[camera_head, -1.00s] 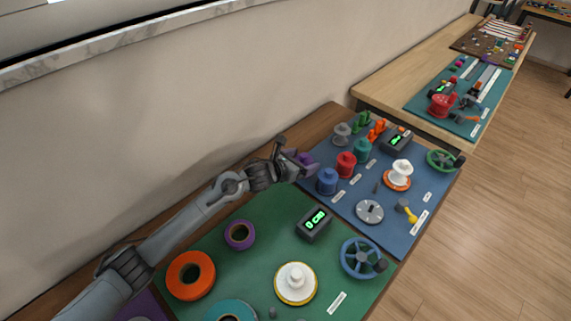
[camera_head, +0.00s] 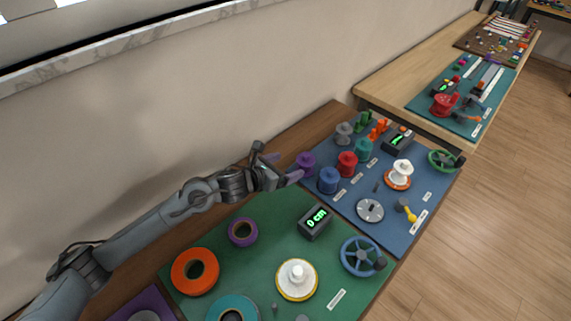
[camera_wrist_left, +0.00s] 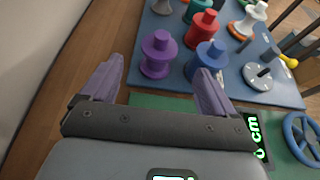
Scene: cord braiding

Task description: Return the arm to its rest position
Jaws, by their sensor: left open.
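My left gripper (camera_head: 281,168) is open above the table, at the wall-side edge where the green mat meets the blue mat. In the left wrist view its two purple-grey fingers (camera_wrist_left: 155,95) stand wide apart with nothing between them. A purple spool (camera_head: 305,164) stands upright on the blue mat just beyond the fingertips, and it also shows in the left wrist view (camera_wrist_left: 158,55). The gripper and spool are apart. My left arm comes in from the lower left over the green mat. My right gripper is not seen.
Blue (camera_head: 328,180), red (camera_head: 347,163) and teal spools stand near the purple one on the blue mat (camera_head: 405,228). The green mat (camera_head: 270,235) holds tape rolls, a display box (camera_head: 315,222) and a blue handwheel (camera_head: 362,257). The wall runs close along the left.

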